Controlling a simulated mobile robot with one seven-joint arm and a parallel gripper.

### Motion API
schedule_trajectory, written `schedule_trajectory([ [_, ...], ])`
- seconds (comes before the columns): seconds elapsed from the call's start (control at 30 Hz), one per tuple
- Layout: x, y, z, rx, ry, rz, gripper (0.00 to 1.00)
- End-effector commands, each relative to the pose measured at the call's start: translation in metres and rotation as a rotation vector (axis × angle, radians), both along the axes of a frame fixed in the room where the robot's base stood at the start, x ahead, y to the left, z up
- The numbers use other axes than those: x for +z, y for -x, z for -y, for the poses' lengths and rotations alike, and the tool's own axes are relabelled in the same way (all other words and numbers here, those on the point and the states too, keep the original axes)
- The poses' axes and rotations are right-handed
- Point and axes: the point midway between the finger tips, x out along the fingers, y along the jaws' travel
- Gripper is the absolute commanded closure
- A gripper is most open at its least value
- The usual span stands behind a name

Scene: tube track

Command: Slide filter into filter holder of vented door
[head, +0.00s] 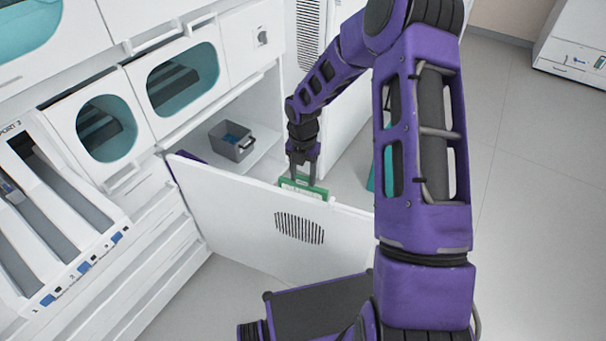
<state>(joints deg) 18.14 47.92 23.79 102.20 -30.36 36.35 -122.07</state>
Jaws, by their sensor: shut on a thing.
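The vented door (230,215) stands open across the middle of the head view, with a dark slotted vent (299,228) in its near face. My gripper (303,176) points down just behind the door's top edge, above the vent. It is shut on the green filter (312,188), whose upper part with a pale label shows over the door edge. The filter's lower part is hidden behind the door. The filter holder is not visible from this side, so I cannot tell whether the filter sits in it.
A grey bin (232,141) stands in the open compartment behind the door. A teal object (388,170) is partly hidden behind my arm. White cabinets with round windows (183,79) and a slotted rack (55,205) fill the left. Open floor (540,200) lies at right.

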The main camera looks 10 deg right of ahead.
Motion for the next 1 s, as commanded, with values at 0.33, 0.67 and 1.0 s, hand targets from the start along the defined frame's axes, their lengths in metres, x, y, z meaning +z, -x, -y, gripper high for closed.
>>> schedule_trajectory([
  [0.33, -0.0136, -0.0003, -0.0003, 0.0, -0.001, 0.001, 1.0],
  [0.67, -0.0147, -0.0001, 0.0001, 0.001, 0.0, 0.0, 1.0],
  [1.0, -0.0163, -0.0002, -0.0001, 0.0, 0.0, 0.0, 1.0],
])
